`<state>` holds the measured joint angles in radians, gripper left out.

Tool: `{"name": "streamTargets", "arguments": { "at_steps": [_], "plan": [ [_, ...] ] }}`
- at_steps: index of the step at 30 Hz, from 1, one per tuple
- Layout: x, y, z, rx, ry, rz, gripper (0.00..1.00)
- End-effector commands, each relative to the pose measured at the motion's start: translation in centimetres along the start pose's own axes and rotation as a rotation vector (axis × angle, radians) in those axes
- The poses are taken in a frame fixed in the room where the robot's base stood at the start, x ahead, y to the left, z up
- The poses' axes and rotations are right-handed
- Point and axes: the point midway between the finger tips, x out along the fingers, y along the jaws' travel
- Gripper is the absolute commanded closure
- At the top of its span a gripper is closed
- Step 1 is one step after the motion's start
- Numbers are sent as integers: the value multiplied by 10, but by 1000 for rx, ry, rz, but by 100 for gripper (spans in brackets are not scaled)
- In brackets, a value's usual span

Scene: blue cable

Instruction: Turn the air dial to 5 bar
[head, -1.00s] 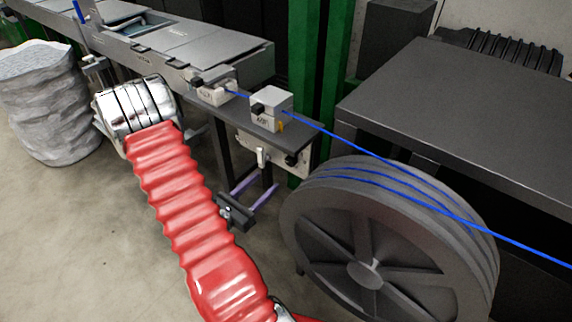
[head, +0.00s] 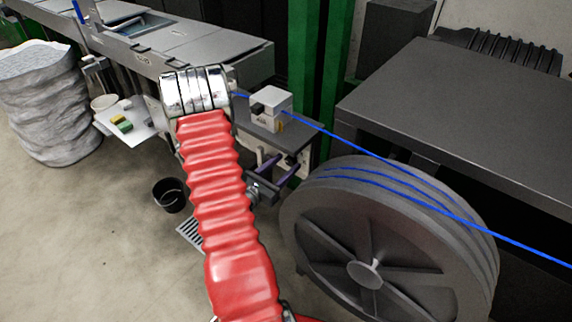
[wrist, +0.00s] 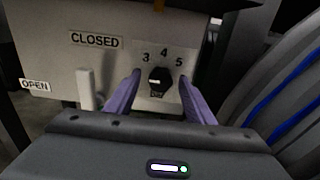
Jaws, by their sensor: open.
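The air dial (wrist: 160,80) is a small black knob on a pale panel (wrist: 60,62), in the wrist view. The numbers 3, 4 and 5 arc above it, with 4 at the top and 5 on the right. I cannot clearly tell which number its pointer marks. My gripper (wrist: 159,77) is open, with one purple finger on each side of the dial; I cannot tell whether they touch it. In the head view my gripper (head: 283,168) is in front of the panel, below the cable line's bench, and the dial is hidden.
A white lever (wrist: 85,92) stands left of the dial, near the CLOSED and OPEN labels. The large cable reel (head: 385,240) stands close on the right. The blue cable (head: 360,150) runs above the gripper. A black bucket (head: 169,195) is on the floor, left of my arm.

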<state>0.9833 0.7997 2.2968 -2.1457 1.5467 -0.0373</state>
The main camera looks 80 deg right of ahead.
Motion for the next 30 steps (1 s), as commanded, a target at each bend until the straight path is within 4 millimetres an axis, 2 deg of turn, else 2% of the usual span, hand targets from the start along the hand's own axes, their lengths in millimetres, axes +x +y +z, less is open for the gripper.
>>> {"name": "streamTargets", "arguments": {
  "at_steps": [6,14,30],
  "plan": [
    [12,0,0,-1,1,0,51],
    [12,0,0,-1,1,1,51],
    [12,1,0,0,0,3,88]
  ]
}}
